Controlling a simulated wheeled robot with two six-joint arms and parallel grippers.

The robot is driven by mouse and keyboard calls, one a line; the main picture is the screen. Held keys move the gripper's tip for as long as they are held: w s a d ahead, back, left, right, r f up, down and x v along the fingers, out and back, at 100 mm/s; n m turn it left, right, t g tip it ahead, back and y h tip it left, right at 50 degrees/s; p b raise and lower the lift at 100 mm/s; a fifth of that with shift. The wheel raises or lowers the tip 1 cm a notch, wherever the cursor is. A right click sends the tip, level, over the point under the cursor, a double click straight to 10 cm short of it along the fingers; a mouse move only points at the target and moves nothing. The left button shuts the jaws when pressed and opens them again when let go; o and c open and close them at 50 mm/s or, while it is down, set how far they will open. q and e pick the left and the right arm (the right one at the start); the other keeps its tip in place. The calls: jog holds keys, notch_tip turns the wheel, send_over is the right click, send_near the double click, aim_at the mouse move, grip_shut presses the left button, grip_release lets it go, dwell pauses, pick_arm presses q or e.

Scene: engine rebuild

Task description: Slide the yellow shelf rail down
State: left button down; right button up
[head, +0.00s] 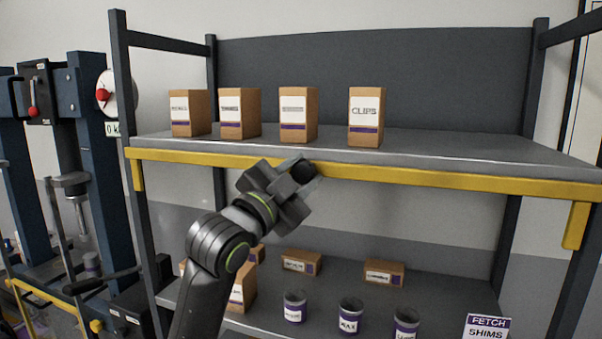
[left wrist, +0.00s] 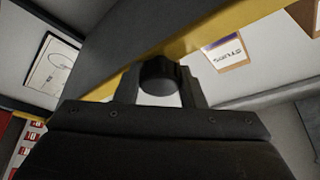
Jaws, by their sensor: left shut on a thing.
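The yellow shelf rail (head: 430,177) runs along the front edge of the upper grey shelf, with a short bracket hanging down at each end. It also crosses the left wrist view (left wrist: 205,35) at a slant. My left gripper (head: 300,178) is at the rail, left of its middle, and covers a short stretch of it. My right gripper is in neither view.
The upper shelf (head: 450,150) carries several labelled cartons, including the CLIPS box (head: 366,117). A blue press (head: 95,150) stands at left. Open space lies between the shelves.

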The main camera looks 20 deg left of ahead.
pick_arm(q)
jog(key=shift+w+f, duration=0.1)
jog(key=shift+f, duration=0.25)
jog(key=c, duration=1.2)
grip_release()
jog(key=shift+o, duration=1.4)
jog(key=shift+d+r, duration=0.1)
jog(key=b+v, duration=1.4)
jog(key=v, duration=0.3)
jog(key=shift+s+b, duration=0.25)
jog(key=shift+b, duration=0.1)
